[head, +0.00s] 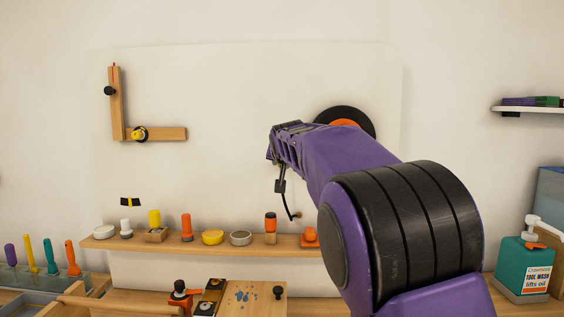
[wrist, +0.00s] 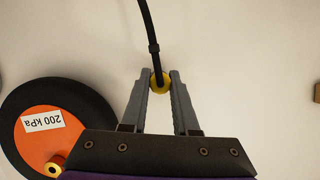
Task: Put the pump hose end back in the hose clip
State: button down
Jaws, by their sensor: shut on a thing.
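In the wrist view my gripper (wrist: 160,76) is shut on a yellow round hose end (wrist: 161,83), pinched near its fingertips. The black hose (wrist: 148,28) runs from it to the top of the picture. In the head view the hose (head: 283,193) hangs below my wrist, and my arm hides the fingers and hose end. A small black piece with a yellow band (head: 130,202) sits on the wall board above the shelf at left. It may be the hose clip; I cannot tell for sure. My gripper is well to its right and higher.
A black wheel with an orange hub (head: 345,117) is on the board partly behind my arm; its label reads 200 kPa. A wooden L-shaped bracket (head: 117,105) is at upper left. A shelf (head: 100,241) holds several small items below. The board's middle is clear.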

jog(key=shift+w, duration=0.1)
jog(key=c, duration=0.6)
grip_release()
